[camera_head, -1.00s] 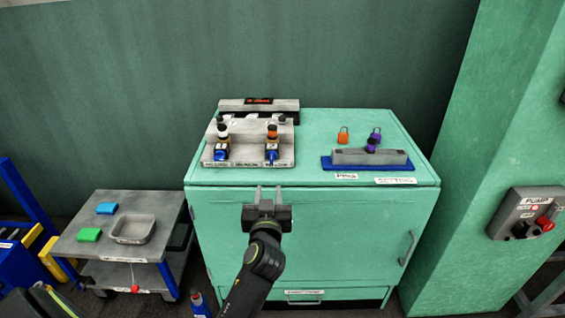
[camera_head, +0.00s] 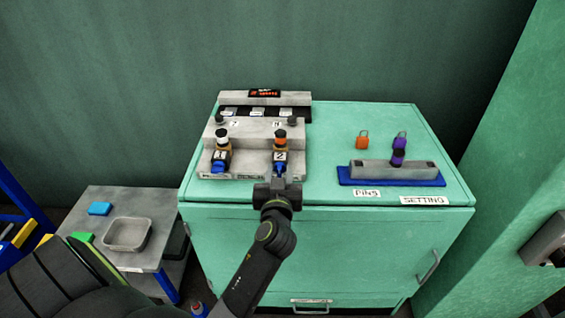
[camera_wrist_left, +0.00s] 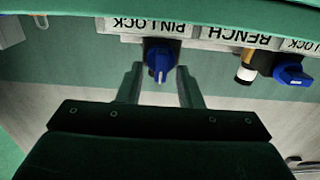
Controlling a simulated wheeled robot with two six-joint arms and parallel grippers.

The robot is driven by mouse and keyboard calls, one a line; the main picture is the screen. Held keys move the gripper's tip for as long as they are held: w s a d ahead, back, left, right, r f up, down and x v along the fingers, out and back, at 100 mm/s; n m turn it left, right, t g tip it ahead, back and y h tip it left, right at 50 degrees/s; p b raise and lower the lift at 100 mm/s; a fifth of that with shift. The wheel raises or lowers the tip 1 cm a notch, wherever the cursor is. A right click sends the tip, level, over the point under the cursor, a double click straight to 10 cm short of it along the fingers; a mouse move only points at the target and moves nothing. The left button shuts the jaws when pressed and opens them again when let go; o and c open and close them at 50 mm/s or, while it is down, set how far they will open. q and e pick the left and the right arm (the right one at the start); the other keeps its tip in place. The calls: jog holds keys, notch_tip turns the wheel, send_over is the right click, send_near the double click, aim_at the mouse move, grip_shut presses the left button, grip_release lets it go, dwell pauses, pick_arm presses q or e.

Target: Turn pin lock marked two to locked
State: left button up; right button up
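The pin lock marked two is a blue knob (camera_head: 280,168) at the front of the grey fixture (camera_head: 240,160), below a "2" plate and an orange-topped pin. In the left wrist view the blue knob (camera_wrist_left: 160,62) sits under a "PIN LOCK" label, with a pale mark on its face. My left gripper (camera_head: 278,184) is just in front of it. In the wrist view its fingers (camera_wrist_left: 159,82) are open, one on each side of the knob, with gaps visible. I cannot tell whether the fingertips reach past its face. My right gripper is not in view.
A second blue knob (camera_head: 220,166) with a white-topped pin is to the left. A blue-based grey block (camera_head: 385,170) and two padlocks stand at right on the green cabinet (camera_head: 330,240). A low cart (camera_head: 150,205) with a tray (camera_head: 128,233) is at left.

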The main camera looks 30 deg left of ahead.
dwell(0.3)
pick_arm(q)
jog(key=c, duration=0.6)
